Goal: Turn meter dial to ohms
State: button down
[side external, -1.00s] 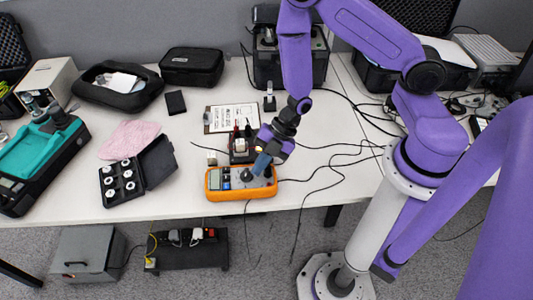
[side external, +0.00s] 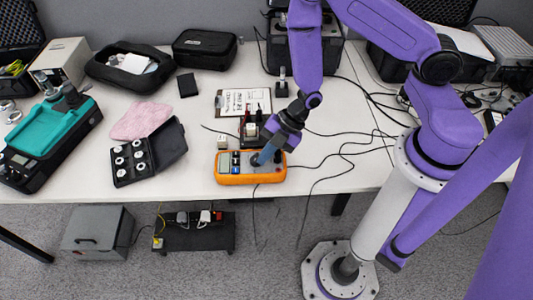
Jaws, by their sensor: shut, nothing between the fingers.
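The orange multimeter (side external: 250,181) lies face up near the front edge of the white table. Its small grey display is at the left of its face and the dial (side external: 256,159) is right of the middle. My gripper (side external: 263,158) is shut with nothing in it, its tip at the right side of the dial. The gripper tip partly covers the dial, so I cannot tell whether they touch or which setting the dial points to.
Probe leads and black cables (side external: 340,150) run across the table right of the meter. A red and black device (side external: 251,130) stands just behind it. An open black weight case (side external: 135,160) and pink cloth (side external: 140,120) lie to the left.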

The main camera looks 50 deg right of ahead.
jog(key=shift+w+a+m+t+h, duration=0.1)
jog(key=shift+a+m+t+h, duration=0.1)
jog(key=shift+m+t, duration=0.3)
jog(key=shift+w+a+m+t+h, duration=0.1)
jog(key=shift+a+m+t+h, duration=0.1)
jog(key=shift+m, duration=0.5)
jog(key=shift+a, duration=0.4)
